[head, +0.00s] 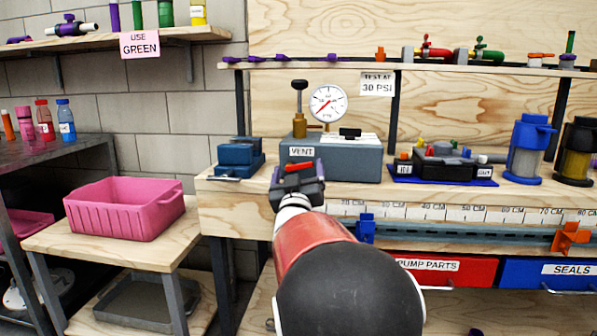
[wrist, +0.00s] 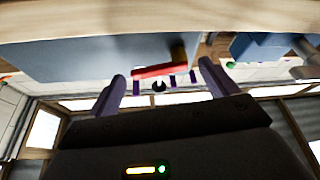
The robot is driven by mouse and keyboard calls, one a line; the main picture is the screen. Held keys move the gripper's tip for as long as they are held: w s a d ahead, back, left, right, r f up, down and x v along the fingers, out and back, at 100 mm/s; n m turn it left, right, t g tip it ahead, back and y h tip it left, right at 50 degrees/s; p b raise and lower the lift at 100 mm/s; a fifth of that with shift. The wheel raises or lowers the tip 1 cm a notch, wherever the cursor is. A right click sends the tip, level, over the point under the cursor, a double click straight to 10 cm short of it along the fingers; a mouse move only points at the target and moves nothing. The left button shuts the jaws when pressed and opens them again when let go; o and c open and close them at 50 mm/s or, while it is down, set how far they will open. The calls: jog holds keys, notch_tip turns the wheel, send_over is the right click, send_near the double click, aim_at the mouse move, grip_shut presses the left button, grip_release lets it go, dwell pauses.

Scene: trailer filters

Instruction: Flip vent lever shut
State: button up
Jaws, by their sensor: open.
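The vent lever (head: 299,166) is a small red bar below the VENT label (head: 301,152), on the front of the grey test box (head: 352,163). In the wrist view the red lever (wrist: 152,71) lies roughly crosswise, joined to a brass-coloured stub (wrist: 179,54) at its right end. My gripper (head: 297,177) is just in front of the lever and hides part of the box's lower left front. In the wrist view my gripper (wrist: 161,70) is open and empty, its fingers on either side of the lever in the picture. I cannot tell whether they touch it.
A pressure gauge (head: 328,103) and brass pump (head: 299,110) stand on the box. A blue box (head: 238,158) is close on the left, a black block on a blue mat (head: 443,168) on the right. A pink bin (head: 125,208) stands on a lower table.

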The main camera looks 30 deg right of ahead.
jog(key=shift+w+d, duration=0.1)
jog(key=c, duration=1)
jog(key=m+b, duration=0.1)
jog(key=m+h+b, duration=0.1)
jog(key=m, duration=0.1)
jog(key=m+g+h+b, duration=0.1)
jog(key=shift+f+b, duration=0.3)
jog(key=shift+b, duration=0.1)
jog(key=o, duration=1)
